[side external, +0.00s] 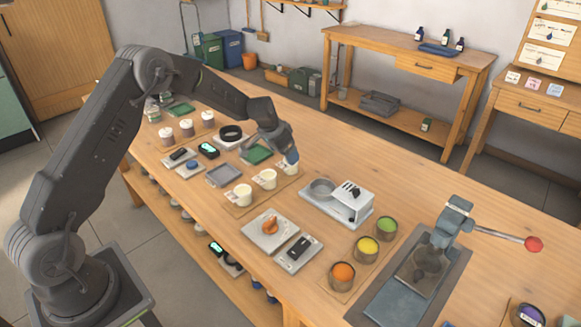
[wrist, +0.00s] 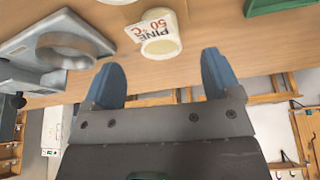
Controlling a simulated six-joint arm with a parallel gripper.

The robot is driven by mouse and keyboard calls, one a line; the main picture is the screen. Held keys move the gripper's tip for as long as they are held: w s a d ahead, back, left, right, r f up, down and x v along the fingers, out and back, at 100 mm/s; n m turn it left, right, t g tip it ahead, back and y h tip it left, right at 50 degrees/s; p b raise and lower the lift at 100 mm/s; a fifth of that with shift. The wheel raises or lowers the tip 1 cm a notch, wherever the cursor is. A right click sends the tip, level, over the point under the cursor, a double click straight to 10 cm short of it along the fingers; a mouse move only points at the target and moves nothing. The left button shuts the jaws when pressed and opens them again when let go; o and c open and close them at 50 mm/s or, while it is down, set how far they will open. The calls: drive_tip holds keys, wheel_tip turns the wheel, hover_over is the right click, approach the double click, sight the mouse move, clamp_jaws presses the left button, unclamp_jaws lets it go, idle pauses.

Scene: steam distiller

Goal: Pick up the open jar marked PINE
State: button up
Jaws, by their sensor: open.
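The open cream jar marked PINE (wrist: 160,38) shows in the wrist view with its label "PINE 50 °C" facing the camera. It lies ahead of the gap between the blue fingers of my gripper (wrist: 160,78), which is open and empty. In the side external view my gripper (side external: 290,157) is low at the far end of a row of cream jars, with a middle jar (side external: 267,179) and a near jar (side external: 243,194). The jar labels are too small to read there.
A grey and white device with a round cup (side external: 340,201) stands right of the jars. A grey tray (side external: 224,175) and green tray (side external: 257,154) lie to their left. Tins of orange, yellow and green (side external: 368,248) stand nearer, beside a red-knobbed lever press (side external: 452,222).

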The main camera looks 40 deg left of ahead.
drive_tip(key=shift+x, duration=3.35)
drive_tip(key=shift+d, duration=0.1)
drive_tip(key=shift+c, duration=0.4)
drive_tip(key=c, duration=1)
drive_tip(key=shift+r, duration=0.1)
